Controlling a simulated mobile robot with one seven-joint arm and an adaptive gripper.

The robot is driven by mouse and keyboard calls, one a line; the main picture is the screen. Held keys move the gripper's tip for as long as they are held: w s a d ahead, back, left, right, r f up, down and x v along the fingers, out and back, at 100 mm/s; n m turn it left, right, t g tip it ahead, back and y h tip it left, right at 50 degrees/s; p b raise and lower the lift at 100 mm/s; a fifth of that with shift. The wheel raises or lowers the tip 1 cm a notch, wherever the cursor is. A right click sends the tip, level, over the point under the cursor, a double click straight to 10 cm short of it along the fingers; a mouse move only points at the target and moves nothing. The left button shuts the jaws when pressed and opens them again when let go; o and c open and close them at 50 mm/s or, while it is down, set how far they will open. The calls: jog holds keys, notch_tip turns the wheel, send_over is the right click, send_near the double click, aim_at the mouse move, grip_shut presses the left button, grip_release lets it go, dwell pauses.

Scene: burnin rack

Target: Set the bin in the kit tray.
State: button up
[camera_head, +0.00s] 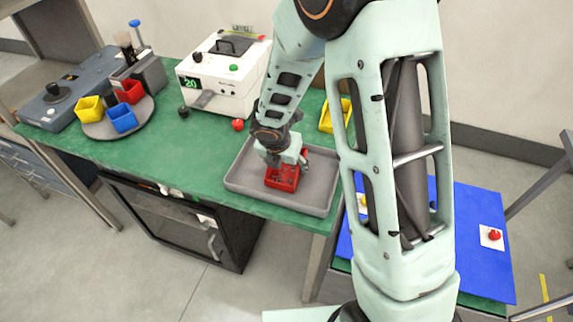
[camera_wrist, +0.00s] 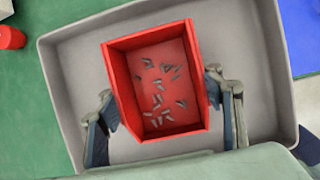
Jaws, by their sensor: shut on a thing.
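A red bin (camera_wrist: 180,55) with several small grey metal parts inside is between the fingers of my gripper (camera_wrist: 165,115) in the wrist view. The fingers press on its left and right walls. In the head view the red bin (camera_head: 283,178) is within the outline of the grey kit tray (camera_head: 238,178), near its middle, with my gripper (camera_head: 282,160) over it. The kit tray (camera_wrist: 265,105) surrounds the bin in the wrist view. I cannot tell whether the bin's underside touches the tray floor.
A white box with a green display (camera_head: 220,75) stands behind the tray. A red knob-like object (camera_head: 238,125) is near the tray's back left. A round stand (camera_head: 105,130) holds yellow, red and blue bins. A yellow bin (camera_head: 326,120) is behind my arm. A blue mat (camera_head: 480,240) lies right.

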jog(key=shift+f, duration=0.15)
jog(key=o, duration=1.3)
jog(key=shift+r, duration=0.2)
jog(key=shift+r, duration=0.25)
jog(key=p+v, duration=0.3)
jog(key=v, duration=0.8)
jog(key=shift+s+r+p, duration=0.25)
jog(key=shift+r+p, duration=0.05)
jog(key=shift+w, duration=0.1)
